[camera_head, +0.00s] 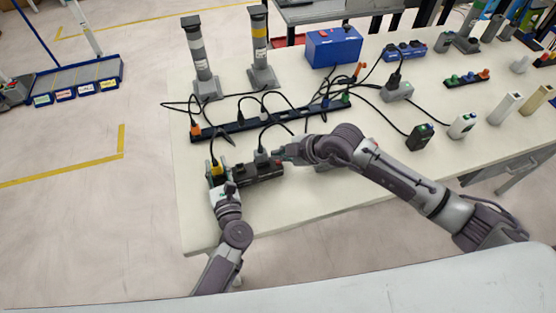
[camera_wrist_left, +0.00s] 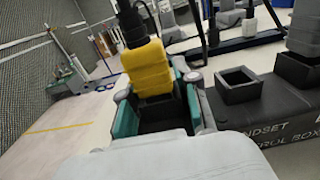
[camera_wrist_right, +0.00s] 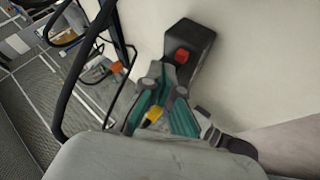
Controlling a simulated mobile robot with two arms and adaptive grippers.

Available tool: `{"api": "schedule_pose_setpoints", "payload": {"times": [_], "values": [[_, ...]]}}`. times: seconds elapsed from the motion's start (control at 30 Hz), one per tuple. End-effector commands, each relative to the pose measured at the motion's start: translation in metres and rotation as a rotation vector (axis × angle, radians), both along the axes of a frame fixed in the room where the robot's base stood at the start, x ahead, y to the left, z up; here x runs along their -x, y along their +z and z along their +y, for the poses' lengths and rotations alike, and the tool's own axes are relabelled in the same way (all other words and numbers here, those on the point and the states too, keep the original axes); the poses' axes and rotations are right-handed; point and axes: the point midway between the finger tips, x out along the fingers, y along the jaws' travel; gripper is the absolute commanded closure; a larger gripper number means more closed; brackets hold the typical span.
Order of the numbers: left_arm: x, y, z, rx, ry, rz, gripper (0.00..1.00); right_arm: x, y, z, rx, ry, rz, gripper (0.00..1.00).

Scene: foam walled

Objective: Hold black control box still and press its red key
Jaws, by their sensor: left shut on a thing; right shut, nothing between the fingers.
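The black control box (camera_head: 258,173) lies near the table's front left edge. It also shows with lettering and a square socket in the left wrist view (camera_wrist_left: 291,100). A yellow plug (camera_wrist_left: 148,70) stands upright at its left end. My left gripper (camera_head: 216,180) is shut around the black base of this plug, on the box's end; the exact contact is partly hidden. The red key (camera_wrist_right: 182,56) is on the box's other end in the right wrist view. My right gripper (camera_wrist_right: 169,72) is shut and empty, its tips close beside the key. I cannot tell whether they touch it.
A long black strip (camera_head: 272,120) with plugs and loose black cables lies behind the box. A blue case (camera_head: 333,46) and two grey posts (camera_head: 201,60) stand farther back. Small boxes (camera_head: 420,137) stand to the right. Pale table is clear at front left.

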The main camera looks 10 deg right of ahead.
Motion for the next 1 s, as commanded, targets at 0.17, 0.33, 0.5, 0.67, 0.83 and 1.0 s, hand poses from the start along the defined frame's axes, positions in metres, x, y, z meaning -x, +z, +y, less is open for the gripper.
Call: {"api": "schedule_pose_setpoints", "payload": {"times": [0.17,0.33,0.5,0.67,0.83,1.0], "values": [[0.0,0.0,0.0,0.0,0.0,0.0,1.0,0.0,-0.001,0.0,0.0,0.0,0.0,1.0],[0.0,0.0,0.0,0.0,0.0,0.0,1.0,0.001,-0.006,0.001,-0.001,0.0,0.001,1.0],[0.0,0.0,0.0,0.0,0.0,0.0,1.0,0.0,-0.009,0.0,0.0,-0.001,0.001,1.0],[0.0,0.0,0.0,0.0,0.0,0.0,1.0,0.0,-0.008,0.0,0.0,0.0,0.0,1.0],[0.0,0.0,0.0,0.0,0.0,0.0,1.0,0.0,-0.009,0.0,0.0,0.0,0.0,1.0],[0.0,0.0,0.0,0.0,0.0,0.0,1.0,0.0,-0.011,0.0,0.0,0.0,0.001,1.0]]}}
